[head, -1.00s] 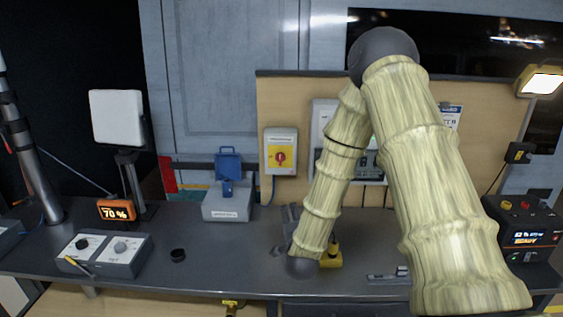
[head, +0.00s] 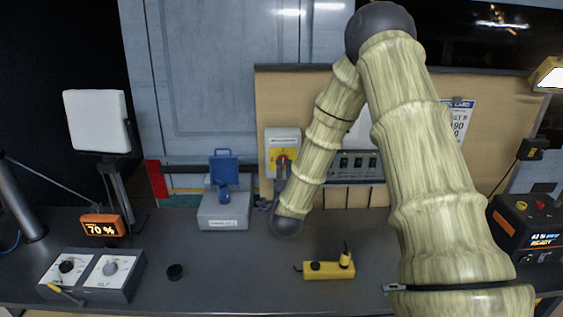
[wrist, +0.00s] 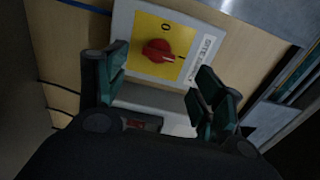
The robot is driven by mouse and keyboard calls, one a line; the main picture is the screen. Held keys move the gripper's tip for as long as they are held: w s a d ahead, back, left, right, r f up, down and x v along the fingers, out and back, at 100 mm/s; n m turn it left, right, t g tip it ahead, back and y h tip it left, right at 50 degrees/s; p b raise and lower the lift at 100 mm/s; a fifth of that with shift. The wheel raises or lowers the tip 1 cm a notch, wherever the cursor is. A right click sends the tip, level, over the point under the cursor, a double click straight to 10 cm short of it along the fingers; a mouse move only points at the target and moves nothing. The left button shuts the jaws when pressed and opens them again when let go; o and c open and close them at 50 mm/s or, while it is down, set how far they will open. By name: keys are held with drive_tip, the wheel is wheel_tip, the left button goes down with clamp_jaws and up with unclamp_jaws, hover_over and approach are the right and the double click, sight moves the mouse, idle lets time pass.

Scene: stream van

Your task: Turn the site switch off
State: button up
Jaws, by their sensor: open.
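The site switch (head: 270,147) is a pale box with a yellow plate and a red rotary knob, on the wooden backboard in the head view. In the wrist view the yellow plate (wrist: 186,38) carries a "0" mark near its top. The red knob (wrist: 157,50) has its light pointer mark toward the right, away from the "0". My gripper (wrist: 160,78) is open and empty, its two green-padded fingers apart on either side below the knob. In the head view my gripper (head: 282,174) overlaps the lower part of the switch; contact cannot be seen.
A grey box with a blue lever (head: 223,210) stands left of the switch. A yellow tool (head: 328,270) lies on the dark bench. A black power unit (head: 526,228) is at right.

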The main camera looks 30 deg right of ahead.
sight(284, 164)
drive_tip(key=p+x, duration=0.2)
drive_tip(key=x, duration=0.5)
drive_tip(key=shift+d, duration=0.1)
drive_tip(key=shift+w+d+f+p, duration=0.15)
drive_tip(key=shift+w+p, duration=0.15)
drive_tip(key=shift+w, duration=0.05)
drive_tip(key=shift+s, duration=0.1)
drive_tip(key=c, duration=1)
